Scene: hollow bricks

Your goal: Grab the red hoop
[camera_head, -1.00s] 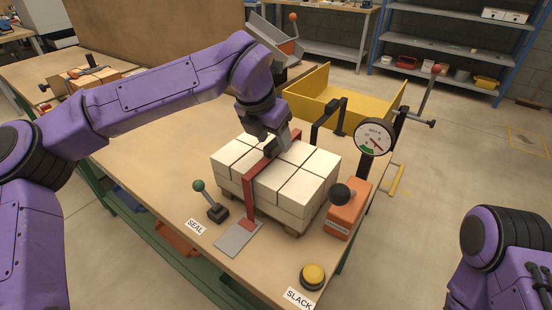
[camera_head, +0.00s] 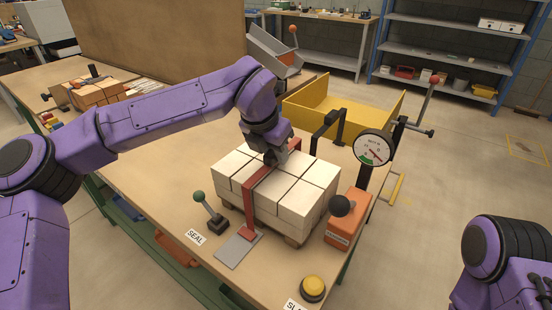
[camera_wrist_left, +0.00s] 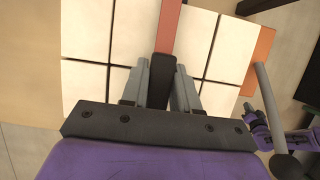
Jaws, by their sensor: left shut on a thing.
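The red hoop (camera_head: 257,185) is a flat red band over a block of pale bricks (camera_head: 307,200), running across the top and down the front side. My left gripper (camera_head: 275,160) is on top of the block, at the band, and shut on it. In the left wrist view the red hoop (camera_wrist_left: 169,28) leads straight to the two grey fingers (camera_wrist_left: 160,82), which stand on either side of its line.
A green-knobbed lever (camera_head: 207,212) stands left of the block. An orange box with a black knob (camera_head: 346,218) and a round gauge (camera_head: 373,148) stand right. A yellow button (camera_head: 313,288) sits at the front. A yellow tray (camera_head: 345,105) lies behind.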

